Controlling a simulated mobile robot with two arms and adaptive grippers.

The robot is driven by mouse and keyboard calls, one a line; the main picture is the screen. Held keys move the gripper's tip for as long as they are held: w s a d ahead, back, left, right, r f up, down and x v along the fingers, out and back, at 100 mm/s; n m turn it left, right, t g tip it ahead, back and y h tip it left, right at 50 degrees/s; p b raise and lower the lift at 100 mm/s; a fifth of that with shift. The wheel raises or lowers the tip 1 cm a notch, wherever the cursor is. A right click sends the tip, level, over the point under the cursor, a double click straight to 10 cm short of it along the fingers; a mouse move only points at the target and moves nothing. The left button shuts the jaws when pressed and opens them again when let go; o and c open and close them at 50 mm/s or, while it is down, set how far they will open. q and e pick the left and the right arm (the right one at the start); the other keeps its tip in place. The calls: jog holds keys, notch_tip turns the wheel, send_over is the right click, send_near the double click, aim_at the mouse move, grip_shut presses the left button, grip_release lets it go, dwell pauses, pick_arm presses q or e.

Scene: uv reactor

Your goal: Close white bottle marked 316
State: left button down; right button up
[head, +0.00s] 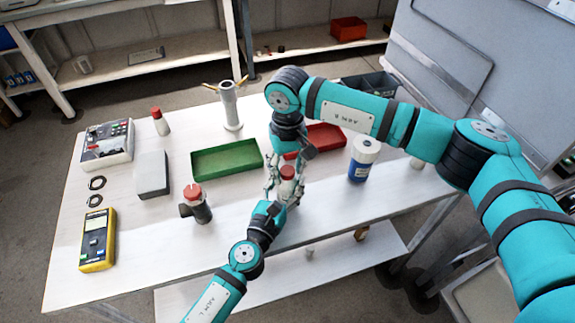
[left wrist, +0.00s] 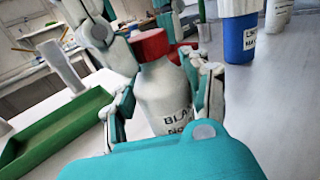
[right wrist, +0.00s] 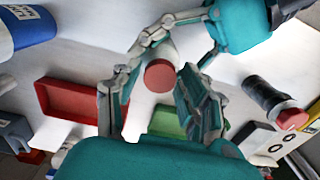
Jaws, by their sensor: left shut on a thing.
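A white bottle with a red cap (head: 287,173) stands near the table's front edge, between my grippers. In the left wrist view, my left gripper (left wrist: 166,95) is shut on this bottle (left wrist: 160,90), around its body. Its label is partly hidden; I read "BLA" and "NO", and no 316 shows. The red cap (left wrist: 149,45) sits on the bottle's top; whether it is screwed tight I cannot tell. My right gripper (right wrist: 157,95) comes from above with its fingers spread either side of the cap (right wrist: 160,75), apparently without touching it. Another white red-capped bottle (head: 160,122) stands at the back left.
A green tray (head: 226,171) and a red tray (head: 338,133) lie behind the grippers. A blue-and-white jar (head: 363,158) stands to the right, and a dark fitting with a red top (head: 195,203) to the left. A yellow meter (head: 97,240) lies at the front left.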

grip_shut()
jog(key=m, duration=0.5)
jog(key=shift+m, duration=0.4)
jog(key=m, duration=2.7)
jog(key=shift+f+m, duration=0.1)
jog(key=shift+m, duration=0.3)
jog(key=m, duration=1.1)
jog(key=shift+m, duration=0.4)
jog(key=shift+o, duration=1.5)
grip_release()
